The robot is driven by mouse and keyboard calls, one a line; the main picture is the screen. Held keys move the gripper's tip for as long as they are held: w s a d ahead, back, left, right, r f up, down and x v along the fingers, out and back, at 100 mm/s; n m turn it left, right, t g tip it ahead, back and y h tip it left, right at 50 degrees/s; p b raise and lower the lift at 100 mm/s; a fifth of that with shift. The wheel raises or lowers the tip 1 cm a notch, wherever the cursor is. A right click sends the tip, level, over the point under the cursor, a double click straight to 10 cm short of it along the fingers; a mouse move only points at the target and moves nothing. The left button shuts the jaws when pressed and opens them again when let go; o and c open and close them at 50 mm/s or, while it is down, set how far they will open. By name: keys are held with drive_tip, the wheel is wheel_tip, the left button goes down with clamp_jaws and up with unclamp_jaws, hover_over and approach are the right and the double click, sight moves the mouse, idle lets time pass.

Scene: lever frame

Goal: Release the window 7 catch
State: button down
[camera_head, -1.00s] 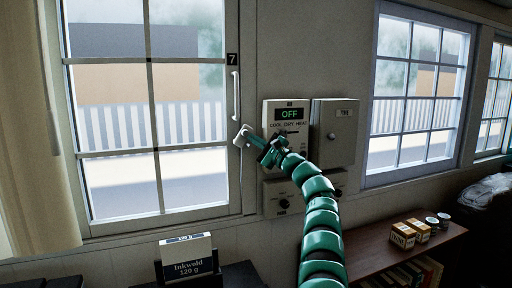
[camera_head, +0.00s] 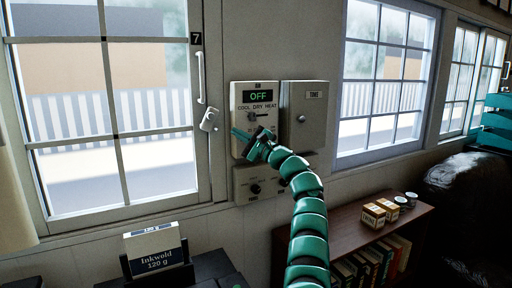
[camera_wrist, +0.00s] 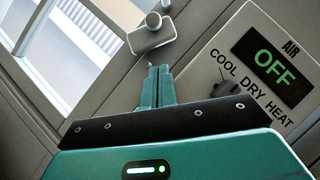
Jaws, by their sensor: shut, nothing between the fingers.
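Window 7 (camera_head: 130,147) is at the left, with a black "7" label (camera_head: 196,38) and a long white vertical handle (camera_head: 201,77) on its right frame. The catch (camera_head: 209,119) is a small pale metal piece below that handle, sitting tilted. In the wrist view the catch (camera_wrist: 150,38) is ahead of my fingertips, at the top. My gripper (camera_head: 235,132) is shut and empty, just right of the catch and in front of the control panel's left edge. In the wrist view my fingers (camera_wrist: 157,72) are together, with a visible gap to the catch.
A control panel (camera_head: 254,100) reading "OFF" is close behind my gripper, with a grey box (camera_head: 304,112) on its right. A lower panel with a knob (camera_head: 255,188) is beneath. An Inkwold box (camera_head: 153,247) stands at lower left; a bookshelf (camera_head: 345,229) is at right.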

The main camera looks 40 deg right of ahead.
drive_tip(key=b+v, duration=0.2)
drive_tip(key=v, duration=0.5)
drive_tip(key=shift+s+r, duration=0.2)
